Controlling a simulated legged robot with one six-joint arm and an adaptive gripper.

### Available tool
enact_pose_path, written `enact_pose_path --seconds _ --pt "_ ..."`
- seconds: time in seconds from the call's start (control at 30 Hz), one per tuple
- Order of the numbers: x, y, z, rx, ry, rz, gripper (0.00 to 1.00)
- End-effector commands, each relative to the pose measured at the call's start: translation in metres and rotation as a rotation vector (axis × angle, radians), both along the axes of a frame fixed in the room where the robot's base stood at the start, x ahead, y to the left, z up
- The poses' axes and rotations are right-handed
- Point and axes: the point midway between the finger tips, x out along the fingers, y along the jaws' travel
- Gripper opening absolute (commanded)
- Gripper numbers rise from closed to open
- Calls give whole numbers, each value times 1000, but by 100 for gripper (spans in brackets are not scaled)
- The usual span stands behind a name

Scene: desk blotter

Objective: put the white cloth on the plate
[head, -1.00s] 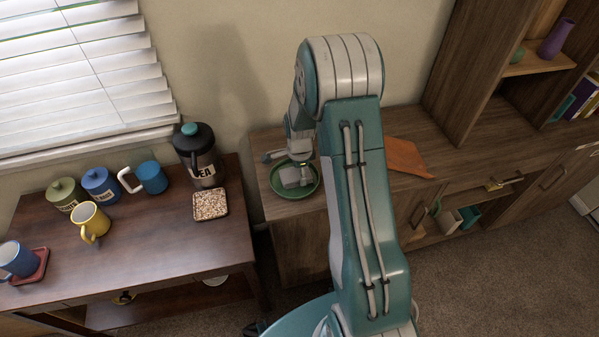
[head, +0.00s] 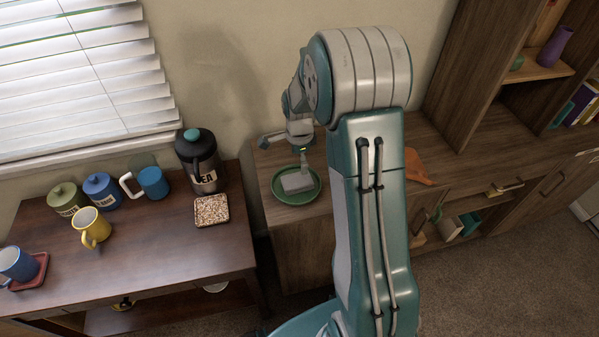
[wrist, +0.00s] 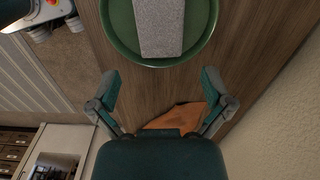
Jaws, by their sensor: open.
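The white cloth (head: 297,182), a pale grey-white folded pad, lies on the green plate (head: 277,192) on the wooden cabinet. In the wrist view the cloth (wrist: 159,28) sits inside the rim of the plate (wrist: 120,42), and both are cut off by the top edge. My gripper (wrist: 160,82) is open and empty, its two fingers spread wide. In the head view my gripper (head: 303,160) is small and partly hidden by my arm, above the plate and apart from the cloth as far as I can tell.
An orange cloth (head: 417,168) lies on the cabinet to the right, partly behind my arm. A dark table (head: 140,250) at left holds mugs, canisters, a black jar (head: 197,160) and a speckled square coaster (head: 212,210). A shelf unit (head: 480,90) stands at right.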

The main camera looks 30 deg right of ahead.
Motion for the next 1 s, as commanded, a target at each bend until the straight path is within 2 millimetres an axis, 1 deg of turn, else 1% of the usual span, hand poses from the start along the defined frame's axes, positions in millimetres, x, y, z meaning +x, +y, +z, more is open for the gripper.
enact_pose_path --seconds 0.03,0.1,0.27,0.37,0.47,0.5,0.6,0.7,0.8,0.97,1.0 --pt "0 0 10 -1 -4 0 100" --pt "1 0 20 0 -3 0 100" --pt "0 0 34 0 -1 1 100" --pt "-3 3 45 -3 -12 35 100" --pt "-12 13 71 -13 -44 140 100" --pt "-18 19 84 -19 -64 199 100" --pt "-36 32 116 -39 -107 363 100" --pt "-57 45 144 -65 -148 523 100" --pt "-80 58 168 -95 -186 683 100" --pt "-119 76 198 -155 -243 938 100" --pt "-130 80 204 -173 -257 1001 100"
